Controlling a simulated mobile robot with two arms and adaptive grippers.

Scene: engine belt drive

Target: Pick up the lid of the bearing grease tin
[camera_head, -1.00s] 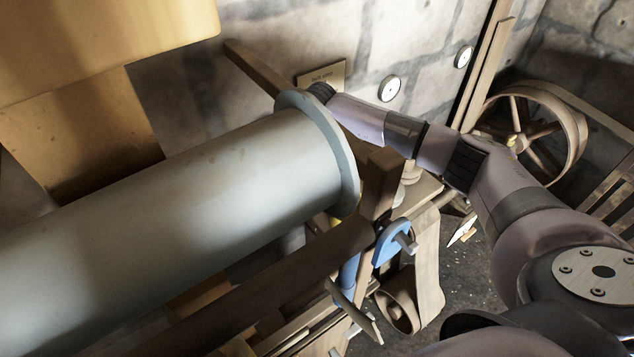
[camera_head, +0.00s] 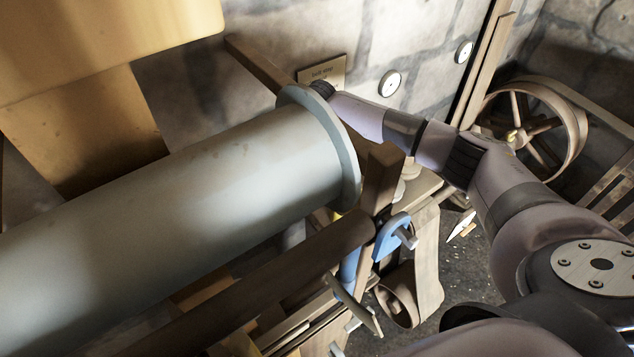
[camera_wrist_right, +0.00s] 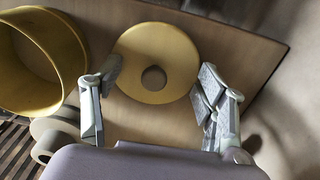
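In the right wrist view a round yellow lid (camera_wrist_right: 140,72) with a dark round knob (camera_wrist_right: 154,78) lies on a brown wooden surface. My right gripper (camera_wrist_right: 158,85) is open, with one finger on each side of the lid's near part; I cannot tell whether the fingers touch it. A yellow open cylinder (camera_wrist_right: 72,55), which looks like the tin, stands at the left of the lid. In the head view the large grey cylinder hides my right gripper, the lid and the tin. My left gripper is not in view.
A large grey flanged cylinder (camera_head: 200,195) fills the left of the head view. A blue bracket (camera_head: 390,238) and wooden beams stand right of it. A spoked wheel (camera_head: 530,130) stands at the back right. The wooden surface (camera_wrist_right: 245,50) ends close to the right of the lid.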

